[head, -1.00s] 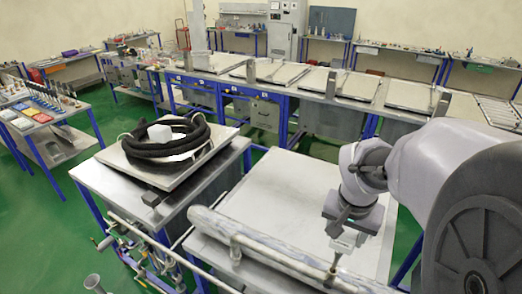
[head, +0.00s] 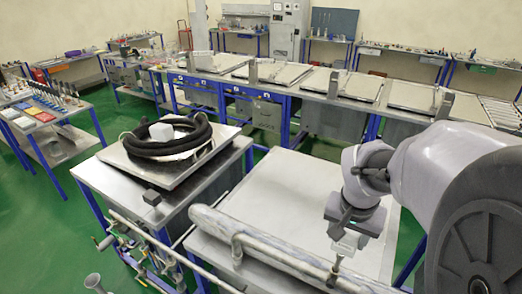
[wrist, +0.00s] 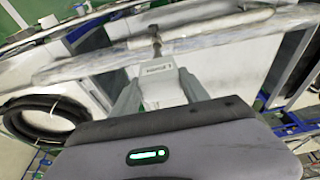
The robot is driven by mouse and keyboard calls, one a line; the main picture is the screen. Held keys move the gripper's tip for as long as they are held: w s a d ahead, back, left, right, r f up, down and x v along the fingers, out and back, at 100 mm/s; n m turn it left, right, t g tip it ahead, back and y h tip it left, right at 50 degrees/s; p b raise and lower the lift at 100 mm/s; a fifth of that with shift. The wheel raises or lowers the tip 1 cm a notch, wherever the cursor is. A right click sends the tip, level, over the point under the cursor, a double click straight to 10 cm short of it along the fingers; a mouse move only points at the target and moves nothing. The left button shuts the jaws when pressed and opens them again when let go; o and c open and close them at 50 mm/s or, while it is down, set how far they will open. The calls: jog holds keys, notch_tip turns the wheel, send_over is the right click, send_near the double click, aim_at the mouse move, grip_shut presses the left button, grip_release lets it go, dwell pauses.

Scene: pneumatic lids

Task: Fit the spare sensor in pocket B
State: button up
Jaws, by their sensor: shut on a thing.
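My gripper (head: 345,246) hangs over the front right of the near metal table (head: 283,190), fingers pointing down. It is shut on a small pale block with a thin dark stem, which may be the spare sensor. In the wrist view, my gripper (wrist: 160,92) has a finger on either side of this pale block (wrist: 160,82). The block bears a small label, and its stem points away from my wrist towards the pipe. I cannot make out pocket B or its letter in these views.
A thick grey pipe (head: 265,256) runs along the table's front edge, close to my gripper. A black coiled hose (head: 168,137) and a white cube (head: 161,133) lie on a plate to the left. A long bench with flat lids (head: 343,82) stands behind. The table's middle is clear.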

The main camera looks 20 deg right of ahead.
jog(key=shift+f+b, duration=1.7)
jog(key=shift+f, duration=0.15)
jog(key=o, duration=1.4)
jog(key=p+v, duration=0.5)
jog(key=v, duration=0.2)
notch_tip(320, 180, up, 17)
jog(key=p, duration=0.3)
send_over(344, 245)
jog(key=s+a, duration=0.3)
jog(key=a, duration=0.1)
jog(key=shift+s, duration=0.15)
